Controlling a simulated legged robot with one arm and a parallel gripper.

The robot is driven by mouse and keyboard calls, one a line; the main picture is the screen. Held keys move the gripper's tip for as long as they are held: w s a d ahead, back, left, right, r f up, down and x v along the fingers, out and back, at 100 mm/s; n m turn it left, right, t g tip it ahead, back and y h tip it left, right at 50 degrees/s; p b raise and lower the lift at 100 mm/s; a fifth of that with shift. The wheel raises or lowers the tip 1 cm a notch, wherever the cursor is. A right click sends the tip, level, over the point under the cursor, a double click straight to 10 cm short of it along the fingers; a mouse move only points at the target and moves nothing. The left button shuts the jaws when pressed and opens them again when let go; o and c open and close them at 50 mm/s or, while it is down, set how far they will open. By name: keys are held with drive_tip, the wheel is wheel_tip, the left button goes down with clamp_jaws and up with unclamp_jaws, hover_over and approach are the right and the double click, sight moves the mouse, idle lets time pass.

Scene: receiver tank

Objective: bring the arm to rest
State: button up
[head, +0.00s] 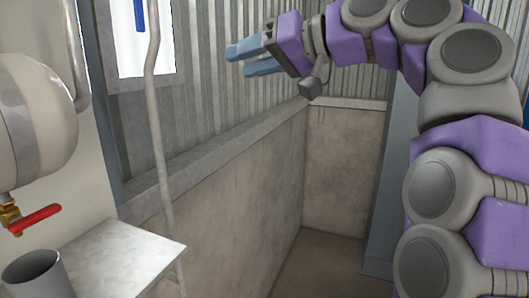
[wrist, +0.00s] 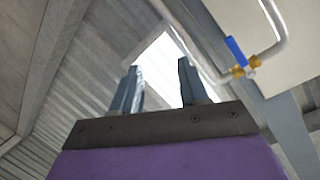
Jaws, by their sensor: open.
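My arm, purple and grey, rises on the right of the head view and bends over to the left at the top. My gripper (head: 247,58) is in the upper middle of the head view, with its blue-grey fingers pointing left. In the wrist view the two fingers of my gripper (wrist: 158,88) stand apart with nothing between them. The gripper is open and empty, in free air in front of the corrugated wall, touching nothing that I can see.
A rounded tank (head: 35,125) with a red-handled valve (head: 35,218) is at left, above a grey cup (head: 35,272) and a metal shelf (head: 125,255). A pipe (head: 155,110) runs up the wall. A blue valve handle (wrist: 236,50) shows in the wrist view. The corner floor (head: 320,265) is clear.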

drive_tip(key=s+d+f+m+g+h+b, duration=0.1)
drive_tip(key=s+f+h, duration=0.15)
drive_tip(key=f, duration=0.75)
drive_tip(key=s+d+f+m+g+h+b, duration=0.1)
drive_tip(key=s+f+m+h, duration=0.15)
drive_tip(key=f, duration=0.75)
drive_tip(key=s+f+m+g+h+b, duration=0.15)
drive_tip(key=s+f, duration=0.25)
drive_tip(key=f, duration=0.6)
drive_tip(key=s+d+f+g+h, duration=0.1)
drive_tip(key=s+d+f, duration=0.3)
drive_tip(key=s+f, duration=0.4)
drive_tip(key=s+d+f+g+h+b, duration=0.1)
drive_tip(key=s+d+f+g+h, duration=0.1)
drive_tip(key=s+d+f, duration=0.3)
drive_tip(key=s+d+f+m+g+h, duration=0.1)
drive_tip(key=s+d+f+h, duration=0.3)
drive_tip(key=s+f, duration=0.8)
wheel_tip(320, 180, down, 2)
drive_tip(key=shift+d+f+g, duration=0.1)
drive_tip(key=shift+d+g, duration=0.55)
drive_tip(key=shift+d, duration=0.1)
